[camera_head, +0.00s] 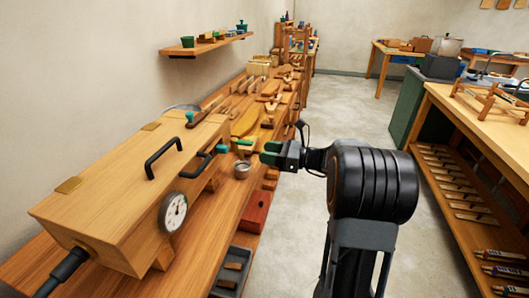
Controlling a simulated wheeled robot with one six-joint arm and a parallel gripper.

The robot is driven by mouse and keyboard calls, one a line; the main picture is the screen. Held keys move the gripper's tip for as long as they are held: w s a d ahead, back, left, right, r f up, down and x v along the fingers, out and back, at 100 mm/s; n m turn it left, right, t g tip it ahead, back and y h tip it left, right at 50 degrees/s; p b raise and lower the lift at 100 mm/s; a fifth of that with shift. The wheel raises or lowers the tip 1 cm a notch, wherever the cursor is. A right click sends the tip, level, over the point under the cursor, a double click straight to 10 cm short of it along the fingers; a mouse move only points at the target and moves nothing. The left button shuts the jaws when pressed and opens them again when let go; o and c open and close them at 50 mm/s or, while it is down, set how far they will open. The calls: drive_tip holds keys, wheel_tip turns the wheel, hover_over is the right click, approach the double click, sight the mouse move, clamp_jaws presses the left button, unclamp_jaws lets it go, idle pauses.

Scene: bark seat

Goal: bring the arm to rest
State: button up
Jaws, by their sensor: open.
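My arm rises at the lower right of the head view and bends left over the edge of the long wooden bench (100,275). My gripper (266,153) has green fingers and points left, above or beside the bench's front edge. It is open, and I see nothing held between its fingers. A small metal cup (242,170) is just left of and below the fingers. I cannot tell the exact gap between them.
A wooden box (125,190) with black handles and a dial gauge (174,211) fills the near bench. A workbench (480,125) stands right. The floor (347,105) between is clear.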

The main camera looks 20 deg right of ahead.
idle(0.4)
drive_tip(key=s+a+f+n+g+h+p, duration=0.1)
drive_tip(key=s+a+f+n+g+h, duration=0.3)
drive_tip(key=s+f+n+g+h, duration=0.5)
drive_tip(key=s+a+r+n+t+h+p, duration=0.1)
drive_tip(key=s+r+n+h+p, duration=0.1)
drive_tip(key=s+n, duration=0.4)
drive_tip(key=s+a+r+n+t+h+p, duration=0.1)
drive_tip(key=s+r+n, duration=0.4)
drive_tip(key=n, duration=0.5)
drive_tip(key=shift+s+a+h+p, duration=0.75)
drive_tip(key=shift+h+p, duration=0.3)
drive_tip(key=shift+h, duration=0.25)
